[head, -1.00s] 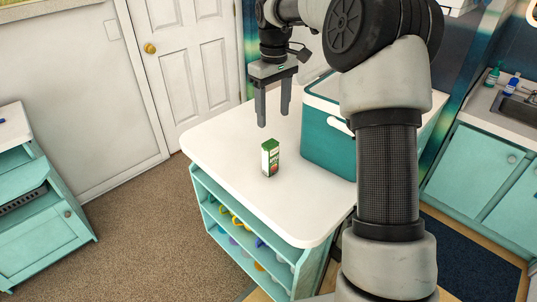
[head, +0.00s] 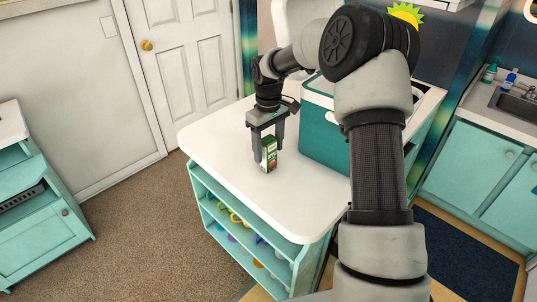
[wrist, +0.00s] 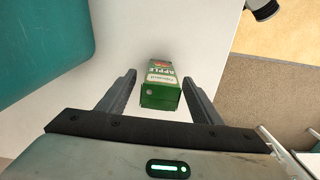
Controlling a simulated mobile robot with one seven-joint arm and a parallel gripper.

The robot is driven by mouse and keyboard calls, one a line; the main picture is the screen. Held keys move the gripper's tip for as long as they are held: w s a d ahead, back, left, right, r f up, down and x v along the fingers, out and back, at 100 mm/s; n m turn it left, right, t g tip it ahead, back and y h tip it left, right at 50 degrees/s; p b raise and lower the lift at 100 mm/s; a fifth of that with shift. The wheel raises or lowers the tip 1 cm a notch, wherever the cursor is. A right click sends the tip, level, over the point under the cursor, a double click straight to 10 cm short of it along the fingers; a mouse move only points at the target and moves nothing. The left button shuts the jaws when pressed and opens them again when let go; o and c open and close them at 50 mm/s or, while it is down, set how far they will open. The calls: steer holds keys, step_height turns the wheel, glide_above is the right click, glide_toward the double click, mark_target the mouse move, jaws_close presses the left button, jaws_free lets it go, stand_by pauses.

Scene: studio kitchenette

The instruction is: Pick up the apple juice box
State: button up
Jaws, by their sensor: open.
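The apple juice box (head: 269,152) is a small green, white and red carton standing upright on the white counter top (head: 215,138). In the wrist view the juice box (wrist: 160,88) shows its green top and the word APPLE. My gripper (head: 266,156) is open and points down over the box. In the wrist view its two fingers (wrist: 158,92) are on either side of the near end of the box, with a gap visible on both sides. In the head view the left finger hides part of the box's left side.
A teal cooler (head: 325,140) with a white lid stands on the counter just right of the box. The counter's left and front parts are clear. Shelves with colored items (head: 238,220) are below. A sink (head: 515,103) is at the far right.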

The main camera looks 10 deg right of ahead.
step_height(320, 180, down, 2)
steer(key=shift+f, duration=0.1)
steer(key=c, duration=1.3)
steer(key=shift+o, duration=0.2)
steer(key=shift+r, duration=0.2)
